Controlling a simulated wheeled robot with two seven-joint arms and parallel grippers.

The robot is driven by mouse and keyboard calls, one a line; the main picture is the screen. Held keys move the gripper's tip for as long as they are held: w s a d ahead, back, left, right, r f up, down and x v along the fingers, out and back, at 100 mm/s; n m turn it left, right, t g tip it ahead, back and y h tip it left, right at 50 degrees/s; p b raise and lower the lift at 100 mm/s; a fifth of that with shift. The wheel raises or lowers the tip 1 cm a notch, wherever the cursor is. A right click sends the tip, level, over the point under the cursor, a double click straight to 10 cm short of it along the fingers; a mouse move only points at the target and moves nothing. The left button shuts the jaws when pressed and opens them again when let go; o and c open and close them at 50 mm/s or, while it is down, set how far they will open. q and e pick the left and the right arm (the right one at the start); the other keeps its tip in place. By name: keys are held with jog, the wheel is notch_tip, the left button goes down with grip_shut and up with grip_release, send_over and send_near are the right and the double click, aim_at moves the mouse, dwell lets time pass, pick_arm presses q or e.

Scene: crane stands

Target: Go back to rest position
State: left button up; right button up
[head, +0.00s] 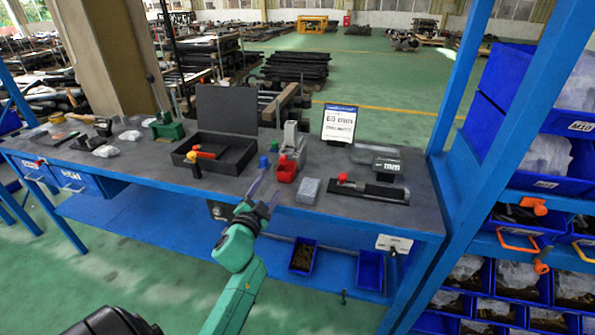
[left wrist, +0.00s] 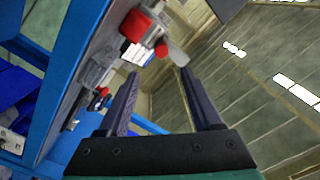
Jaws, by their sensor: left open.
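My left gripper (head: 262,188) is open and empty in the head view, above the front edge of the workbench (head: 330,200). Its two dark fingers stand apart in the left wrist view (left wrist: 155,95), with nothing between them. A grey and red device (head: 286,167) stands on the bench just beyond the gripper. Red parts also show past the fingertips in the left wrist view (left wrist: 135,24). My right gripper is not in view.
An open black case (head: 240,160), a grey block (head: 308,190), a black tray with a red-handled tool (head: 375,190) and a sign (head: 339,123) stand on the bench. A blue rack post (head: 462,75) rises at right. Green floor in front is clear.

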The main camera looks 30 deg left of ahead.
pick_arm(q)
jog(key=s+d+f+n+g+h, duration=0.1)
jog(key=s+d+f+g, duration=0.2)
jog(key=f, duration=0.8)
jog(key=s+d+f+g+h, duration=0.2)
jog(key=s+f, duration=0.2)
jog(key=f, duration=0.7)
jog(key=s+d+f+n+g+h, duration=0.1)
jog(key=s+d+f+g, duration=0.2)
jog(key=f, duration=0.8)
jog(key=s+d+f+g, duration=0.2)
jog(key=s+f, duration=0.4)
jog(key=s, duration=0.4)
jog(key=s+d+f+g+h, duration=0.1)
jog(key=s+d+f+g, duration=0.1)
jog(key=s+f, duration=0.4)
jog(key=s+d+f+n+g, duration=0.1)
jog(key=s+f+g, duration=0.3)
jog(key=s, duration=1)
notch_tip(320, 180, down, 3)
jog(key=shift+s+d+r+h, duration=0.1)
jog(key=shift+s+d+h, duration=0.2)
jog(key=shift+d, duration=0.35)
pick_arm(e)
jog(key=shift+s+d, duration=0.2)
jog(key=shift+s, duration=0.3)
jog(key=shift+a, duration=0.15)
